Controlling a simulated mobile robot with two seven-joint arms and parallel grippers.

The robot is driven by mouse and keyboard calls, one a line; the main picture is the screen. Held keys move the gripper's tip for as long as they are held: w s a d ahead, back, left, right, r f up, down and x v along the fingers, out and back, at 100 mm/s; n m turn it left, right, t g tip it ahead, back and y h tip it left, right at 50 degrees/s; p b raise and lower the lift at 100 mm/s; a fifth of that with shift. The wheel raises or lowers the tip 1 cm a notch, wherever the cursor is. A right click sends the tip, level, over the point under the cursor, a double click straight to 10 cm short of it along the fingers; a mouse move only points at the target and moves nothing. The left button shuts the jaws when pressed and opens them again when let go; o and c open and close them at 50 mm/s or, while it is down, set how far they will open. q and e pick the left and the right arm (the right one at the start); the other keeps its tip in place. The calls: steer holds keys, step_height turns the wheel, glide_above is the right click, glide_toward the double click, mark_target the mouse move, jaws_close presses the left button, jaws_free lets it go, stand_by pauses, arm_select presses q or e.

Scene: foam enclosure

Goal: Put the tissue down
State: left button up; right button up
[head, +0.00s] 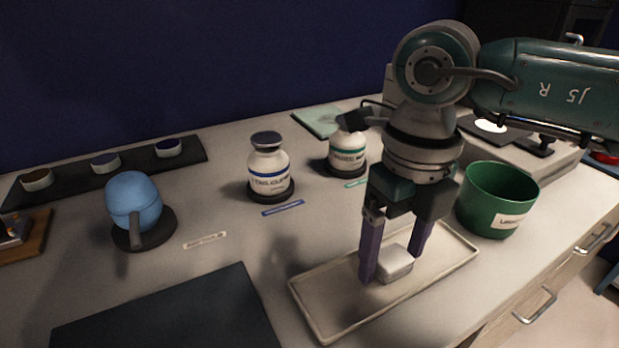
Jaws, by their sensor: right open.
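The tissue (395,264) looks like a small white folded block. It sits at the beige tray (322,317), towards the tray's middle. My right gripper (390,262) points down over the tray with its two purple fingers on either side of the tissue. The jaws are open; whether a finger touches the tissue cannot be told. The left finger hides part of the tray behind it. My left gripper is not in view.
A green bin (484,211) stands just right of the tray. Two white bottles, one blue-labelled (268,172) and one green-labelled (346,153), stand behind. A blue bulb (132,198) and a dark mat (170,318) are left. Bare counter lies between mat and tray.

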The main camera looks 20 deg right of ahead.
step_height(320, 180, up, 12)
steer(key=f, duration=0.1)
steer(key=s+a+r+n+y, duration=0.15)
steer(key=a+r+y, duration=0.35)
steer(key=a, duration=0.6)
steer(key=s+a+r+y, duration=0.2)
steer(key=a+y, duration=0.6)
steer(key=a, duration=0.3)
steer(key=w+d+r+m+t+y, duration=0.1)
steer(key=w+r+m+t+y, duration=0.15)
steer(key=r+m+t, duration=0.4)
steer(key=w+d+r+m+t+y, duration=0.1)
steer(key=w+r+m+t+y, duration=0.15)
steer(key=r+m+t, duration=0.45)
steer(key=m+h, duration=1.9)
steer(key=m, duration=0.2)
glide_above(393, 256)
steer(key=w+a, duration=0.2)
steer(key=a, duration=0.1)
step_height(393, 256, down, 17)
steer(key=s+d+f+m+g, duration=0.1)
steer(key=s+f+g, duration=0.3)
steer(key=s+f, duration=0.25)
steer(key=s+a+f+m+g+y, duration=0.1)
steer(key=s+f+g, duration=0.5)
steer(key=s, duration=0.5)
steer(key=shift+s+a+f, duration=0.2)
steer(key=shift+s+f, duration=0.15)
steer(key=shift+f, duration=0.1)
